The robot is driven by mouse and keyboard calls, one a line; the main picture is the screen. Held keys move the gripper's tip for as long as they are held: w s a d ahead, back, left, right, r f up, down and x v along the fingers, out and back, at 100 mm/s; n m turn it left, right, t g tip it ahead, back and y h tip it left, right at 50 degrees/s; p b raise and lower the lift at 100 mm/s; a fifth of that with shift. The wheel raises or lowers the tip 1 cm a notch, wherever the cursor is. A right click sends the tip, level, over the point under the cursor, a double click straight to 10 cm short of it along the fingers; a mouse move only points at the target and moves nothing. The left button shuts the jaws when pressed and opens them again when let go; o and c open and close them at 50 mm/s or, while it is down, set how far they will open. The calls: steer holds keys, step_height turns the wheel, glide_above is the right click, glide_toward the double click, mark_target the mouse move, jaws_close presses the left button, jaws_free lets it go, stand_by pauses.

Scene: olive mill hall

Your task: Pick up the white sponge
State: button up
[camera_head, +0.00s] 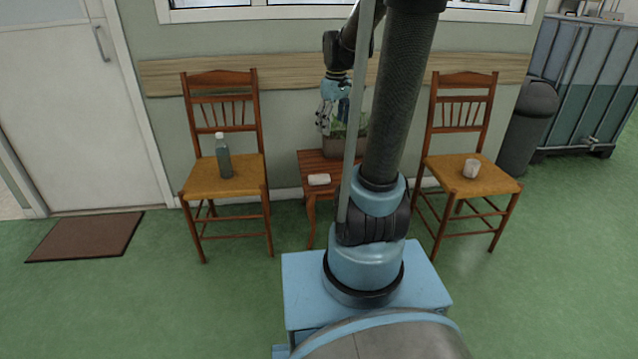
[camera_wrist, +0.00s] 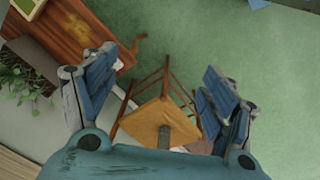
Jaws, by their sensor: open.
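The white sponge (camera_head: 319,179) lies on the small wooden table (camera_head: 313,160), near its front left part in the head view. In the wrist view, a pale block with a greenish face (camera_wrist: 27,7) on the table (camera_wrist: 70,25) seems to be the sponge; the top edge cuts it off. My gripper (camera_head: 328,118) is above the table's back left part, pointing down, in front of the planter. In the wrist view my gripper (camera_wrist: 155,88) has its fingers wide apart with nothing between them. It is well above the sponge and apart from it.
A leafy planter (camera_head: 345,146) stands at the table's back, close to my gripper. A chair (camera_head: 196,183) on the left holds a bottle (camera_head: 223,157). A chair (camera_head: 445,172) on the right holds a white cup (camera_head: 471,168). My arm hides the table's right part.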

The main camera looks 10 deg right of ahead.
steer(key=w+f+n, duration=0.3)
steer(key=w, duration=0.8)
steer(key=n+g, duration=0.1)
steer(key=n, duration=0.6)
glide_above(319, 177)
steer(key=f, duration=2.2)
steer(key=w+f, duration=0.1)
steer(key=f, duration=1)
steer(key=shift+d, duration=0.3)
steer(key=shift+s+a+f, duration=0.1)
steer(key=shift+s+f, duration=0.05)
steer(key=shift+f, duration=0.75)
steer(key=shift+s+a+f, duration=0.1)
steer(key=shift+s+f, duration=0.05)
steer(key=shift+f, duration=0.7)
steer(key=shift+s+f, duration=0.15)
steer(key=shift+f, duration=0.75)
steer(key=c, duration=1)
steer(key=shift+c, duration=0.3)
steer(key=shift+r, duration=0.1)
step_height(319, 177, up, 10)
